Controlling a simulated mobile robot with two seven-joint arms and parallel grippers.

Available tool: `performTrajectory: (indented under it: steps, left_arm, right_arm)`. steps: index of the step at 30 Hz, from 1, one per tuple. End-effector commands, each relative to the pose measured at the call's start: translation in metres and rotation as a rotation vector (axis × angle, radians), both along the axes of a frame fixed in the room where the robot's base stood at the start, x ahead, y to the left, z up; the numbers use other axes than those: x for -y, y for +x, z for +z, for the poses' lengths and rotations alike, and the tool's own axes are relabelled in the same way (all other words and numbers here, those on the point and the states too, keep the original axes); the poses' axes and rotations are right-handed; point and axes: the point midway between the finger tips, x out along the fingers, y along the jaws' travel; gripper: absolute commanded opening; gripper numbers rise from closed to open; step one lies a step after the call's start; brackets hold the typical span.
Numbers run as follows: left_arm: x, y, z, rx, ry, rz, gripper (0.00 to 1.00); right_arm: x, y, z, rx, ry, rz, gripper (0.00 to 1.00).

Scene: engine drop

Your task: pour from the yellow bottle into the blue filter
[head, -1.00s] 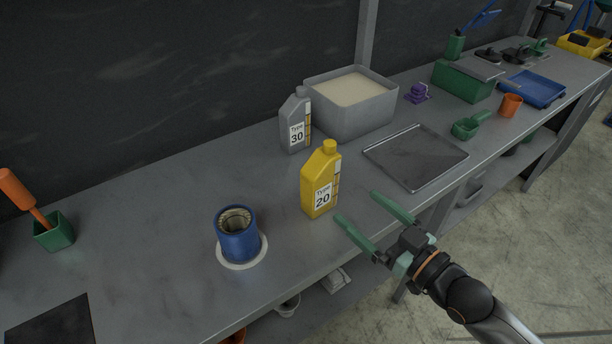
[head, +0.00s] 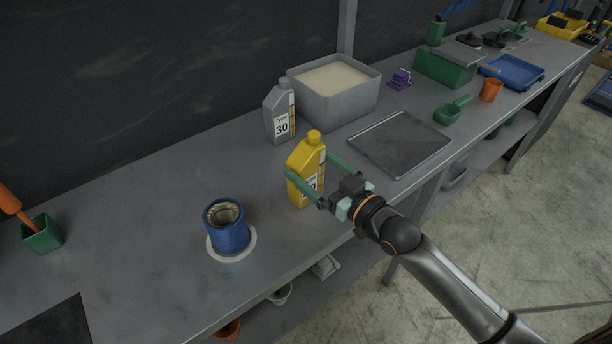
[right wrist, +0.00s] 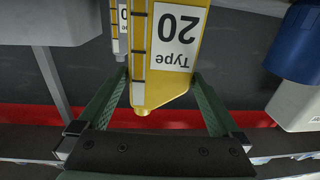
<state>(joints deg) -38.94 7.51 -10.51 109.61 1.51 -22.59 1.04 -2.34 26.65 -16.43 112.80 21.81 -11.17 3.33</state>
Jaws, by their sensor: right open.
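The yellow bottle (head: 308,158), labelled Type 20, stands upright on the bench. It also fills the middle of the right wrist view (right wrist: 168,65), upside down there. My right gripper (head: 318,166) is open, with one green finger on each side of the bottle; I cannot tell whether either touches it. In the right wrist view the fingers (right wrist: 155,105) flank the bottle with gaps beside its neck. The blue filter (head: 228,228) stands upright on a white ring, left of and nearer than the bottle, its pleated top open. My left gripper is not in view.
A grey Type 30 bottle (head: 279,113) stands behind the yellow one, next to a grey bin (head: 345,105). A flat tray (head: 400,145) lies to the right. A green cup (head: 42,236) with an orange-handled tool stands far left. The bench around the filter is clear.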

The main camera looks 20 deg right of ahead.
Motion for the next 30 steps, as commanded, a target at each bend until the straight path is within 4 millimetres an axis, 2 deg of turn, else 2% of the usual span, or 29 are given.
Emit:
performTrajectory:
  steps: [3, 6, 14, 30]
  left_arm:
    - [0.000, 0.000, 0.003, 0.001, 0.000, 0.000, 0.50]
    - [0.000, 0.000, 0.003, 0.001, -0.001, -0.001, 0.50]
    - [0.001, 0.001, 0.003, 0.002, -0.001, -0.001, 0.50]
    - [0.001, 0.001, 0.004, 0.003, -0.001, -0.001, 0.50]
  right_arm:
    - [-0.006, 0.015, 0.001, 0.001, 0.002, 0.000, 1.00]
    - [-0.009, 0.021, 0.001, 0.001, 0.001, 0.000, 1.00]
    - [-0.010, 0.022, 0.000, 0.000, 0.001, 0.000, 1.00]
    - [-0.010, 0.022, 0.000, 0.000, 0.000, 0.000, 0.39]
